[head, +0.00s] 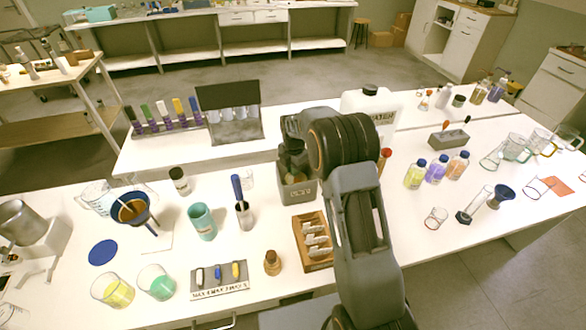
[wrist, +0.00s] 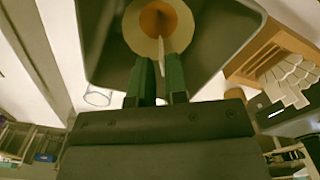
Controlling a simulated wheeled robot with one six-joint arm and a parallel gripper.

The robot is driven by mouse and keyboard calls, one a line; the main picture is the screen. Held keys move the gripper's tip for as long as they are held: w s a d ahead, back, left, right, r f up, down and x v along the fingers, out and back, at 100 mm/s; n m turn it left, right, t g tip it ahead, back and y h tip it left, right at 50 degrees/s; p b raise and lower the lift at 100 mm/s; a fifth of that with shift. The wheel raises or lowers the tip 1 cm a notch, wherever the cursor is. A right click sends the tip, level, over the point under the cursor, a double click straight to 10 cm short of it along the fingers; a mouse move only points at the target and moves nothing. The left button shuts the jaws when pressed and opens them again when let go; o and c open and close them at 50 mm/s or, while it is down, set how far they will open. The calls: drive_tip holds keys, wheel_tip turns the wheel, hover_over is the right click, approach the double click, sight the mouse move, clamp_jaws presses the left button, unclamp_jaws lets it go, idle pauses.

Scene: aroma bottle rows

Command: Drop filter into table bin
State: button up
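The filter (wrist: 181,21), a cream disc with an orange-brown centre, is in the wrist view just beyond my fingertips. A thin pale tab of it reaches between them. My gripper (wrist: 161,62) has its two dark green fingers close together on either side of this tab and appears shut on it. The table bin (wrist: 215,30) is the dark box behind the filter; its opening surrounds the filter in this view.
A wooden rack (head: 312,243) stands close to the bin's near side. A metal cup with a blue-handled tool (head: 243,212) stands to its left, and a white canister (head: 368,103) behind. A blue funnel (head: 147,222) with brown inside is farther left.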

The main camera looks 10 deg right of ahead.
drive_tip(key=o, duration=0.3)
wheel_tip(320, 180, up, 14)
drive_tip(key=b, duration=0.1)
idle(0.6)
drive_tip(key=shift+f, duration=0.1)
drive_tip(key=s+r+m+t, duration=0.1)
drive_tip(key=s+m+t, duration=0.3)
drive_tip(key=s+m, duration=2)
drive_tip(key=s+d, duration=0.1)
drive_tip(key=s, duration=0.3)
drive_tip(key=shift+r, duration=0.4)
